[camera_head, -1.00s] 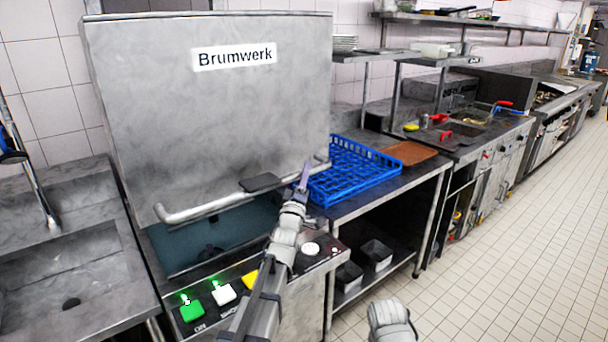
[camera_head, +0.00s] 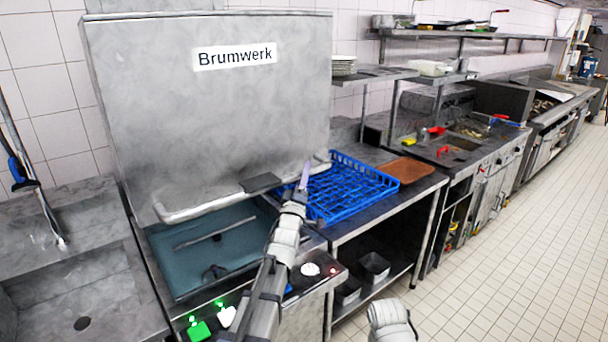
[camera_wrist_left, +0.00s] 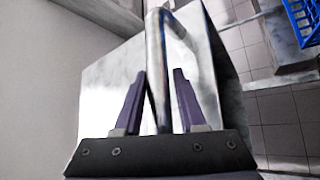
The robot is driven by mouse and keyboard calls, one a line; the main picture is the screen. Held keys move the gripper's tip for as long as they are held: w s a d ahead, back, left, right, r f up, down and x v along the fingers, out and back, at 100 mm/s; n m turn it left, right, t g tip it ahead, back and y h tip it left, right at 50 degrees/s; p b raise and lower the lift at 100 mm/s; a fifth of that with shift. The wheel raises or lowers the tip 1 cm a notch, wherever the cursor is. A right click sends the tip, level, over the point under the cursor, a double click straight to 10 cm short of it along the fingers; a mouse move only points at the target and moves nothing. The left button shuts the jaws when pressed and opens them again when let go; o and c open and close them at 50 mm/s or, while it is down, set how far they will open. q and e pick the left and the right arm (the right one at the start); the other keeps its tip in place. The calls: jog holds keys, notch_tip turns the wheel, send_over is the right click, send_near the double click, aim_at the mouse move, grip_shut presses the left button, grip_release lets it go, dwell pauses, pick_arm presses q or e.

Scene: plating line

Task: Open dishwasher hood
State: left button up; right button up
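The grey dishwasher hood (camera_head: 215,115), labelled Brumwerk, stands raised at the left in the head view, with a wide gap over the blue-green wash basin (camera_head: 215,245). A tubular handle (camera_head: 185,213) runs along its lower front edge. My left gripper (camera_head: 305,178) is at the handle's right part. In the left wrist view, the purple fingers of the gripper (camera_wrist_left: 160,85) stand on both sides of the handle bar (camera_wrist_left: 157,60), with visible gaps, so it looks open around the bar. My right gripper is not in view; only part of my right arm shows at the bottom.
A blue dish rack (camera_head: 350,188) sits on the counter just right of the hood. A brown board (camera_head: 405,170) lies beyond it. A sink (camera_head: 75,285) is at the left. Shelves (camera_head: 385,72) hang above the counter. The tiled floor (camera_head: 500,260) at the right is clear.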

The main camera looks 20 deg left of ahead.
pick_arm(q)
jog(key=o, duration=0.3)
dwell(0.4)
